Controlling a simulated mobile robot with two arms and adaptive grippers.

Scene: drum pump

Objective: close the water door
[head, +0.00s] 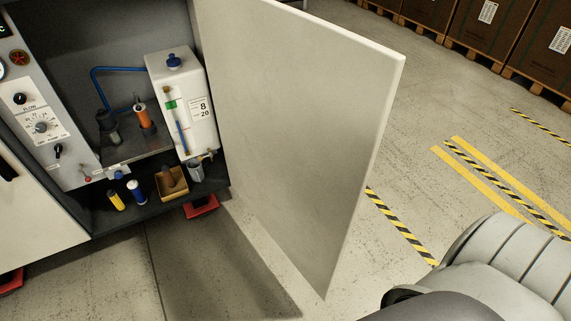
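The water door (300,120) is a large pale panel, swung wide open on the right side of the cabinet. Its free edge points toward me and to the right. The cabinet's opening (110,20) is uncovered, and its inside shows to the left of the door. Neither gripper shows in the head view. A grey rounded part of my own body fills the lower right corner, apart from the door in the picture.
Inside the cabinet are a white tank (205,115), a control panel (45,120), an orange cylinder (143,117) and a small yellow bin (172,184). Red feet (201,206) stick out below. Boxes on pallets (490,35) stand at the back right. Striped floor tape (402,226) lies right of the door.

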